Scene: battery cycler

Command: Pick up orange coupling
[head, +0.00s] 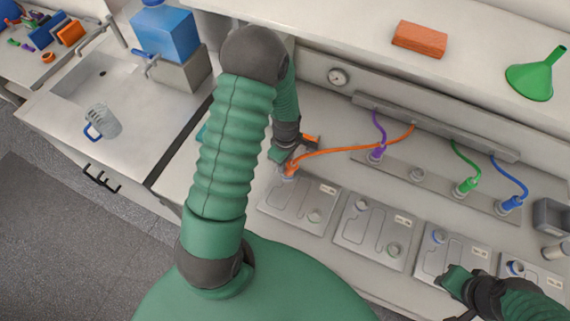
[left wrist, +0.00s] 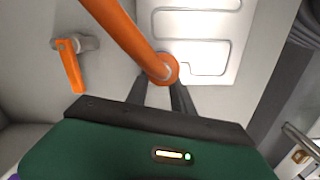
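The orange coupling (head: 289,172) is on the end of an orange hose (head: 350,149), at the upper left corner of the leftmost grey battery plate. My left gripper (head: 284,158) is right at it, partly hidden by its own wrist. In the left wrist view the coupling (left wrist: 164,69) shows at the tips of the two dark fingers (left wrist: 160,92). The fingers stand apart around its near side; whether they touch it I cannot tell. My right gripper (head: 452,282) is at the lower right, over the third plate; its finger opening is unclear.
Purple (head: 377,153), green (head: 467,186) and blue (head: 511,204) couplings sit on the rail behind the plates. An orange handle (left wrist: 70,72) sticks out near my left gripper. An orange brick (head: 420,39) and green funnel (head: 537,75) are on the upper shelf.

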